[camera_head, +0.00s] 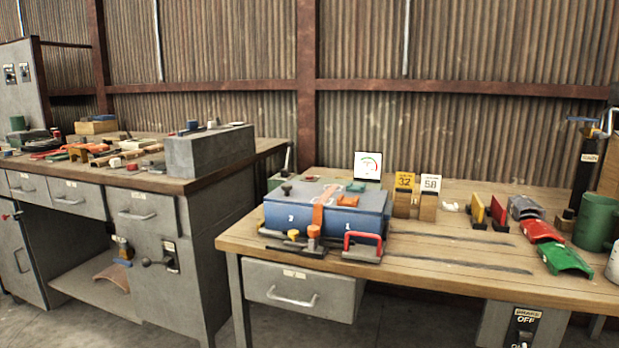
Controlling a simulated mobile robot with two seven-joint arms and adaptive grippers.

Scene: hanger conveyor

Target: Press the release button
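I cannot tell which part is the release button, as no label naming it can be read. A blue box (338,218) with an orange strap stands at the left end of the right wooden bench. An orange knob (313,232) and a yellow knob (294,234) sit at its front edge, beside a red handle (362,238). A panel marked BRAKE OFF (523,327) with a dark switch is under the bench at the lower right. Neither of my grippers is in view.
The right bench (460,248) has free wood at its front middle. The left bench holds a grey block (207,152) and clutter.

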